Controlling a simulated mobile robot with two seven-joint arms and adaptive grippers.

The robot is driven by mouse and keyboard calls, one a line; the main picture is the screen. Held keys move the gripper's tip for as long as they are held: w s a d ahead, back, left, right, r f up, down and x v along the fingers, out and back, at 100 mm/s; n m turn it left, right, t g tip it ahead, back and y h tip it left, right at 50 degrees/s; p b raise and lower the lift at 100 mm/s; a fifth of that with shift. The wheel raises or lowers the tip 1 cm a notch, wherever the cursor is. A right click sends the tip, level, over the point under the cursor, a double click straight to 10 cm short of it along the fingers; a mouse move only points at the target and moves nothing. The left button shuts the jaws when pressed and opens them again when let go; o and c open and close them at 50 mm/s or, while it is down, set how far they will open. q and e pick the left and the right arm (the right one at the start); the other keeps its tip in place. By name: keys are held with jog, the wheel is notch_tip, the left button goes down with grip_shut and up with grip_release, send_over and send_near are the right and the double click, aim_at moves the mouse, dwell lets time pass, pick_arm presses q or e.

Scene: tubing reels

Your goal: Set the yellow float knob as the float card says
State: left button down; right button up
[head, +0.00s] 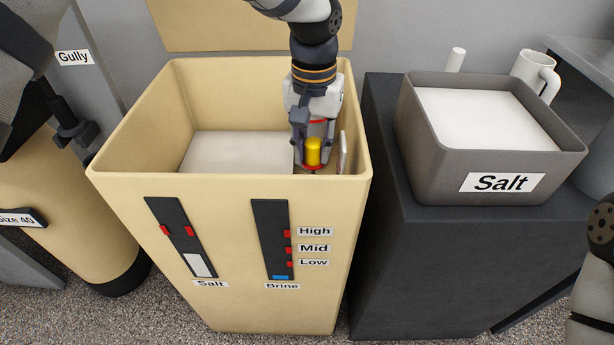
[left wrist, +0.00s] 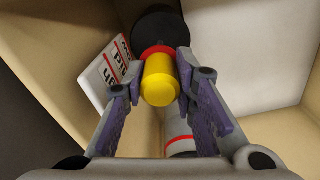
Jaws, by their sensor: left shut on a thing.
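The yellow float knob (head: 313,150) is inside the tan tank, near its right front corner. It also shows in the left wrist view (left wrist: 160,84), with a red ring and a dark round part beyond it. My left gripper (head: 311,138) reaches down into the tank and is shut on the yellow knob. Its purple-grey finger pads are on both sides of the knob. A white card (head: 343,152) is on the tank's right inner side; its lettering in the left wrist view (left wrist: 112,72) is turned and partly hidden. My right gripper is out of view.
The tan tank (head: 133,140) bears a Salt gauge (head: 180,237) and a Brine gauge (head: 271,238) marked High, Mid and Low. The blue bar is at the Brine bottom. A grey Salt bin (head: 555,170) stands on a dark cabinet (head: 450,270) to the right.

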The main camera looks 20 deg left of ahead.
aim_at(313, 141)
pick_arm(q)
jog(key=shift+w+r, duration=0.15)
jog(key=shift+r, duration=0.45)
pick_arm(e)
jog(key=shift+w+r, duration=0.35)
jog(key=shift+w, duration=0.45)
pick_arm(q)
jog(key=c, duration=1.4)
grip_release()
jog(key=shift+o, duration=0.5)
notch_tip(313, 141, up, 12)
